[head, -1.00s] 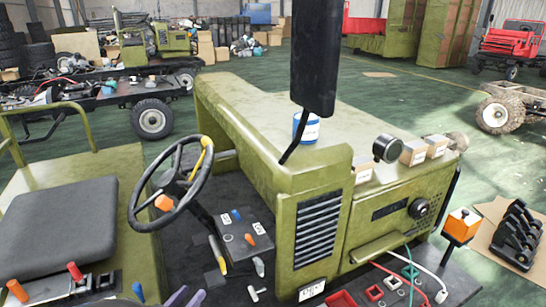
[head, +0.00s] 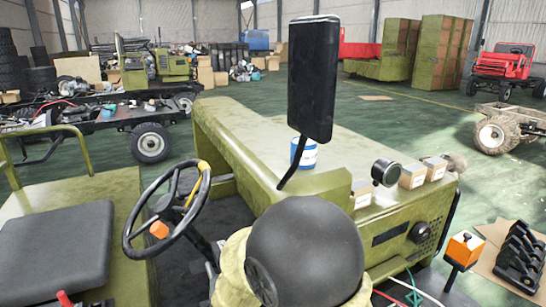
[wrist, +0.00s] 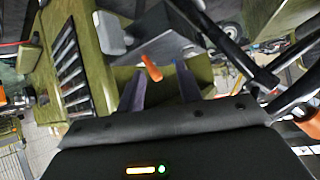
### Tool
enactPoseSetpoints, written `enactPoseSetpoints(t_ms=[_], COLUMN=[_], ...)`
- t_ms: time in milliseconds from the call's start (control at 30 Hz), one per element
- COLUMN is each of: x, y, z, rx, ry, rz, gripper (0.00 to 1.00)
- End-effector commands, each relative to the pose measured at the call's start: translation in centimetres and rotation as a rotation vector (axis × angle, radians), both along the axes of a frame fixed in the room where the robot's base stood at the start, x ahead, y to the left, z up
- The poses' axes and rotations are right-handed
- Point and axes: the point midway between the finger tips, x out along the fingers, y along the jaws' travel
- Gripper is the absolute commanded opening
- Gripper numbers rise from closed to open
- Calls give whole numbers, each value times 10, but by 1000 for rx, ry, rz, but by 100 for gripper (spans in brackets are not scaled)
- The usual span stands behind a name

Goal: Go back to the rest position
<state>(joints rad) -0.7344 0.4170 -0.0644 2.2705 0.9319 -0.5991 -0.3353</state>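My gripper (wrist: 160,76) shows in the wrist view as two purple-grey fingers standing apart. Nothing is held between them. An orange-tipped lever (wrist: 150,67) on the dark control box (wrist: 155,45) appears just beyond the gap; I cannot tell whether a finger touches it. In the head view a round dark joint of my arm fills the lower middle, and my gripper does not show there. The steering wheel (head: 165,212) is left of my arm, with its dark rim also at the right of the wrist view (wrist: 292,60).
The green hood (head: 240,135) lies ahead, with a black mirror (head: 313,80), a blue-and-white can (head: 304,153) and small boxes (head: 413,176) on or near it. A seat (head: 55,245) is at left. An orange box on a post (head: 465,247) stands at right.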

Motion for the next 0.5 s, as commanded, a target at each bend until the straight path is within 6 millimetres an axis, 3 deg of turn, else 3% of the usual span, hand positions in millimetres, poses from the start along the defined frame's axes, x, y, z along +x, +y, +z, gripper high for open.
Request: enactPoseSetpoints(t_ms=[133,267,500], x=[-7,-28,-96], y=[-49,-93,-181], z=[0,-3,-11], rx=[37,44,-2], ry=[129,257,515], rz=[40,68,62], gripper=[35,35,35])
